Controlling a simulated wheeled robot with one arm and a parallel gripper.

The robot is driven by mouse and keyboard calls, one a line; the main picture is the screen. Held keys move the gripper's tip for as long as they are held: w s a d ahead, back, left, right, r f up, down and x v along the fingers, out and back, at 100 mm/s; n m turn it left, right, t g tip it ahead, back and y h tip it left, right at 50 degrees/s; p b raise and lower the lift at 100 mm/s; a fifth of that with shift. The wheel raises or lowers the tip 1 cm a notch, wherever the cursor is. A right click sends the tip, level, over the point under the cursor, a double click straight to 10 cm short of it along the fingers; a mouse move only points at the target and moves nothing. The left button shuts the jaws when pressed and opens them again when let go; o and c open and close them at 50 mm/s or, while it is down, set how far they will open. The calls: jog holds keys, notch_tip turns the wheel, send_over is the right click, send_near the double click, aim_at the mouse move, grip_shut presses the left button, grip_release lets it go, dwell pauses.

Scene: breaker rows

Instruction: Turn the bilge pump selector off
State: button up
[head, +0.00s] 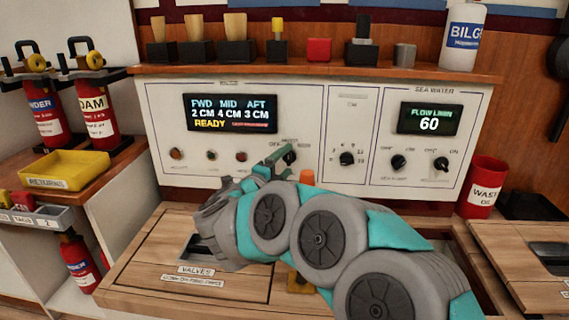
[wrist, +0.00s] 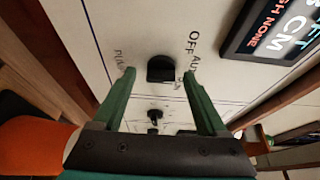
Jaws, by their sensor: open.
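The bilge pump selector (head: 289,156) is a black rotary knob at the lower right of the bilge panel, with OFF printed to its upper left. Its pointer setting is too small to tell. In the wrist view, a black knob (wrist: 160,69) with OFF beside it appears to be this selector. My gripper (head: 270,170) is open in front of the panel, just left of and below the selector. In the wrist view, its green fingers (wrist: 158,74) stand apart on either side of the knob, with gaps to it. I cannot tell how far their tips are from the panel.
The bilge display (head: 232,113) reads FWD 2, MID 4, AFT 3 CM and READY. Small indicator buttons (head: 211,156) sit left of the selector. Another rotary knob (head: 347,159) and the sea water knobs (head: 398,162) are to the right. A wooden valves hatch (head: 150,255) lies below.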

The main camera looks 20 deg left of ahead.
grip_shut()
dwell(0.5)
jog(key=shift+n+t+p, duration=0.3)
jog(key=shift+n+p, duration=0.15)
jog(key=shift+n, duration=0.25)
jog(key=n+t+p, duration=0.1)
jog(key=n, duration=0.2)
jog(key=shift+f, duration=0.15)
jog(key=n+y, duration=0.1)
jog(key=n, duration=0.1)
jog(key=n+t+p, duration=0.1)
jog(key=n, duration=0.2)
jog(key=shift+d+f+t+y+p, duration=0.1)
jog(key=shift+t+y+p, duration=0.2)
jog(key=shift+y, duration=0.1)
jog(key=shift+n, duration=0.3)
